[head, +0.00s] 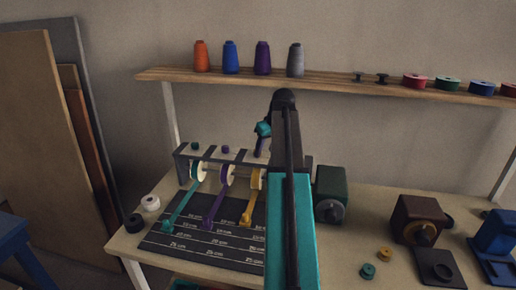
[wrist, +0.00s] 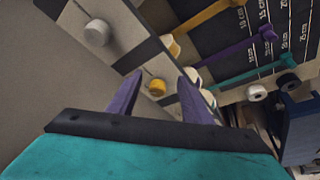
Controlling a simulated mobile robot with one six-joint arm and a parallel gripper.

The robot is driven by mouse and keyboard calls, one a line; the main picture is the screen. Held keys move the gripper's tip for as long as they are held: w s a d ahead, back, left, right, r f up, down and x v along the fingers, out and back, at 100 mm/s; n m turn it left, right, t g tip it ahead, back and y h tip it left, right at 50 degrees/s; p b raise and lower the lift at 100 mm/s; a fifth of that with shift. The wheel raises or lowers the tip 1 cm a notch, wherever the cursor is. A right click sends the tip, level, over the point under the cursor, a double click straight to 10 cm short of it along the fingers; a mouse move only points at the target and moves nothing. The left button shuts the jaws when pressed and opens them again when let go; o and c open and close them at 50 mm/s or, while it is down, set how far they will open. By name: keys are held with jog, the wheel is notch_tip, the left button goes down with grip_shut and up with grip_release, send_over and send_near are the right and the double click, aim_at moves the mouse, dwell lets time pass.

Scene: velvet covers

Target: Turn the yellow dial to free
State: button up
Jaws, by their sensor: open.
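A small round yellow dial (wrist: 157,87) with a paler rim sits on the light rail of the ribbon rack (wrist: 120,20). In the wrist view it lies between the two purple fingers of my gripper (wrist: 161,74), which are open and apart from each other. I see no finger touching the dial, and I cannot read its setting.
A dark green box (head: 330,190) stands close right of my arm. A brown box (head: 415,220) is farther right. A shelf (head: 330,84) with thread cones runs behind.

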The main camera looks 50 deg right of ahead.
jog(key=w, duration=0.2)
jog(key=w+d+p, duration=0.1)
jog(key=w, duration=0.1)
jog(key=shift+r, duration=0.1)
jog(key=shift+x, duration=0.85)
jog(key=shift+w+f, duration=0.3)
jog(key=shift+f, duration=0.35)
jog(key=shift+c, duration=0.4)
